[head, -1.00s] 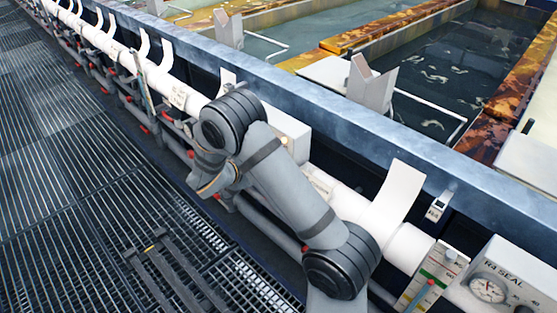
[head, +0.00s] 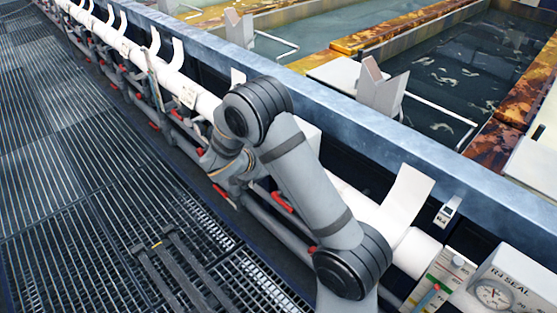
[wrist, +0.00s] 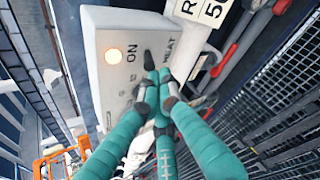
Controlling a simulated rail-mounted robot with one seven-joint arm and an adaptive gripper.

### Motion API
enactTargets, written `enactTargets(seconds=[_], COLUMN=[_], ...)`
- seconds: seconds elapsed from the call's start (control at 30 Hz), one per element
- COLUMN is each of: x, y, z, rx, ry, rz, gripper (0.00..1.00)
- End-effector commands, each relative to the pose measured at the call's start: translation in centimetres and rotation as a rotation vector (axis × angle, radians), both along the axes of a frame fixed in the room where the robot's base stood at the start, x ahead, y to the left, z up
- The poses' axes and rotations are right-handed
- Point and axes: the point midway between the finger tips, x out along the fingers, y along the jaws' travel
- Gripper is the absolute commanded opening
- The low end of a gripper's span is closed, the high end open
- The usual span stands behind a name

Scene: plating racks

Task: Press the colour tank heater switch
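A small dark switch (wrist: 149,60) sits between these words. My gripper (wrist: 153,78) has teal fingers drawn together, with nothing seen between them. Their tips are at the switch's lower end and partly cover the box face. I cannot tell whether they touch the switch. In the head view, my arm hides the gripper and the switch, and a white box (head: 311,135) shows only partly behind the arm.
A white pipe (head: 400,240) runs along the blue tank rim (head: 300,100). A gauge box (head: 500,285) stands at lower right. In the wrist view, a label plate (wrist: 205,12) and red-handled parts (wrist: 235,45) are close to the fingers. The grating walkway (head: 90,190) is largely clear.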

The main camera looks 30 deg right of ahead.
Motion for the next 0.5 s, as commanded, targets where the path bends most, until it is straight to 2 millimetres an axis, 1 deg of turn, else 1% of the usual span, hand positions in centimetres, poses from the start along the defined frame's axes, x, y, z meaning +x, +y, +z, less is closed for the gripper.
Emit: enactTargets(seconds=[0.07, 0.37, 0.5], x=[-0.04, -0.07, 0.15], y=[-0.06, -0.12, 0.22], z=[0.33, 0.26, -0.57], rx=[-0.001, -0.001, -0.001], ry=[-0.001, 0.0, 0.0], rz=[-0.003, -0.004, -0.004], gripper=[0.0, 0.0, 0.0])
